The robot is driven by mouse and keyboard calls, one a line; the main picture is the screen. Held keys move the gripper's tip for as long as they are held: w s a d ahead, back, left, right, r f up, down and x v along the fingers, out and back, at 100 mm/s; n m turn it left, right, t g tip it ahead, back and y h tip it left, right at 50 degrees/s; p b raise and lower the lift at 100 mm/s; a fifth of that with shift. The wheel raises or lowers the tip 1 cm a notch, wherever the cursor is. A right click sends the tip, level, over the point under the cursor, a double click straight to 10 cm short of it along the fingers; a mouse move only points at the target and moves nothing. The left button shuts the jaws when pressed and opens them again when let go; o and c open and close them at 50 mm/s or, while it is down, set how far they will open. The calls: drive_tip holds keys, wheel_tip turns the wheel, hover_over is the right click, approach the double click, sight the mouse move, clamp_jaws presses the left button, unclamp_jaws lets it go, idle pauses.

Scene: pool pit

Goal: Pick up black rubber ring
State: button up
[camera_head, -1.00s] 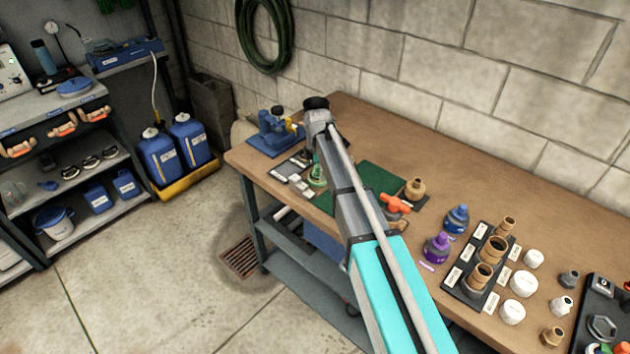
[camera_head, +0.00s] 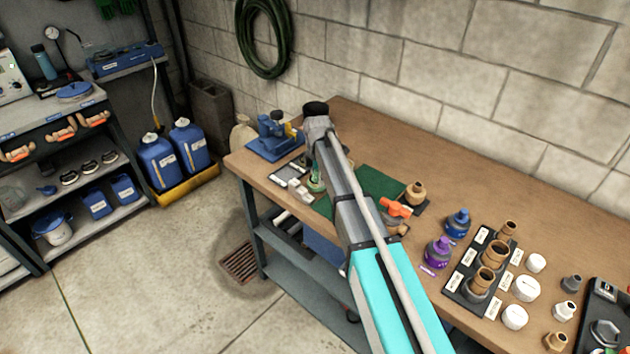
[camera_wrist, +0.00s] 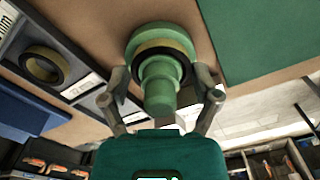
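In the wrist view a black ring (camera_wrist: 163,49) sits around a green stepped piece (camera_wrist: 158,88), next to a tan band. Another dark ring (camera_wrist: 43,66) with a tan inside lies in a labelled tray to the left. I cannot tell which is the rubber ring. My gripper (camera_wrist: 160,80) has its fingers spread on either side of the green piece, close to the ring's edges. Contact is not clear. In the head view the green piece (camera_head: 315,181) shows partly beside my arm, which hides my gripper.
The wooden bench (camera_head: 385,135) holds a green mat (camera_head: 378,182), a blue vise-like tool (camera_head: 273,136), an orange-handled valve (camera_head: 396,209) and a rack of brass fittings (camera_head: 484,268) to the right. The block wall stands behind. The bench's back strip is clear.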

drive_tip(key=shift+c, duration=1.3)
drive_tip(key=shift+r, duration=0.15)
wheel_tip(320, 180, up, 10)
drive_tip(key=p, duration=1)
